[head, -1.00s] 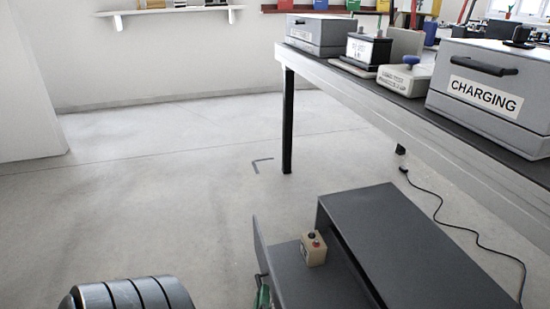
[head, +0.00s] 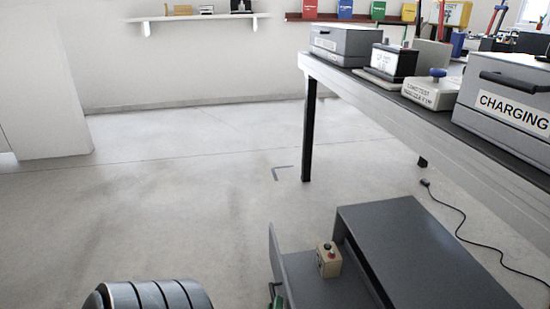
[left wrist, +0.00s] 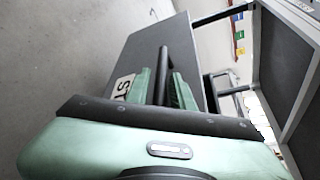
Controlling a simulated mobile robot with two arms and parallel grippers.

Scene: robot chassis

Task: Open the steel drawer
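The steel drawer (head: 307,275) stands pulled out of its dark grey cabinet (head: 420,250) at the lower right of the head view. In the left wrist view the drawer front (left wrist: 152,42) carries a partly hidden label reading "ST" (left wrist: 123,87) and a dark bar handle (left wrist: 162,58). My left gripper (left wrist: 161,80) has its green fingers on both sides of this handle, close against it. In the head view only a sliver of it shows at the bottom edge. My right gripper is not in view.
A long bench (head: 400,101) runs along the right, bearing a box marked "CHARGING" (head: 505,95) and other devices. A black cable (head: 462,222) lies on the floor beside the cabinet. The floor (head: 170,210) left of the drawer is clear.

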